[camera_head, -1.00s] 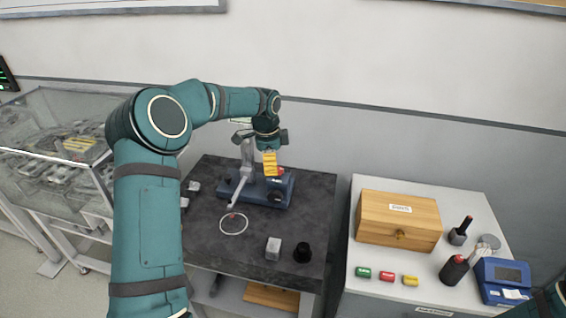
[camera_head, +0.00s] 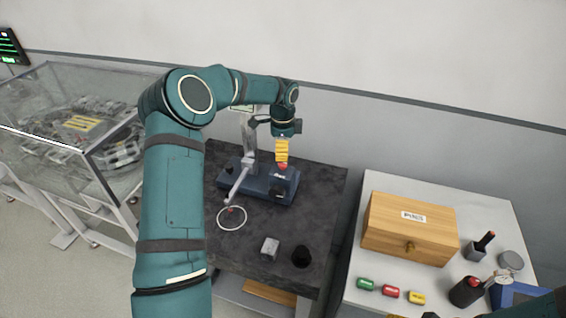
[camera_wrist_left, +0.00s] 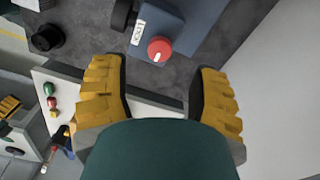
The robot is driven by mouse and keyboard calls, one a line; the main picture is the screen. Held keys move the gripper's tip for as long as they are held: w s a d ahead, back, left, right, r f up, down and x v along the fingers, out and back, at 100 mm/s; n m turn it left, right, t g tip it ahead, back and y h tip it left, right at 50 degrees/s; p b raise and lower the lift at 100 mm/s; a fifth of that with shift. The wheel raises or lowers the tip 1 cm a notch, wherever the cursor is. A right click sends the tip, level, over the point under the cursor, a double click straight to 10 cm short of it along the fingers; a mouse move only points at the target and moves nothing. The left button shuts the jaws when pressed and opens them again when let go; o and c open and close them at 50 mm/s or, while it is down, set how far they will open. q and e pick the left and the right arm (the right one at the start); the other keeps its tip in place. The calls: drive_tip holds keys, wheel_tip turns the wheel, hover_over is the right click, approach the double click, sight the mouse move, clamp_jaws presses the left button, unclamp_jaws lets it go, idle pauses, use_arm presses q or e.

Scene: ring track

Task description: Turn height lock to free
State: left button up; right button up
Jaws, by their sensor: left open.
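A blue instrument base (camera_head: 250,186) with a pale upright column and a thin slanted arm stands on the dark tabletop. A red round knob (camera_head: 283,166) sits on its right part. In the left wrist view the red knob (camera_wrist_left: 160,49) shows a white mark, beside a small white label (camera_wrist_left: 138,33) that I cannot read surely. My left gripper (camera_head: 282,151) has yellow ribbed fingers and hangs just above the knob. In the wrist view the left gripper (camera_wrist_left: 162,80) is open and empty, with the knob ahead between the fingers, apart from both.
A white ring (camera_head: 232,217), a grey block (camera_head: 270,248) and a black round piece (camera_head: 301,257) are on the dark table (camera_head: 325,205). A white table at right holds a wooden box (camera_head: 410,230) and small coloured pieces. A glass case (camera_head: 75,130) stands at left.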

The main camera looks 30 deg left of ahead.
sight(283, 166)
use_arm(q)
wheel_tip(283, 166, down, 6)
drive_tip(key=shift+r, duration=0.1)
idle(0.4)
clamp_jaws()
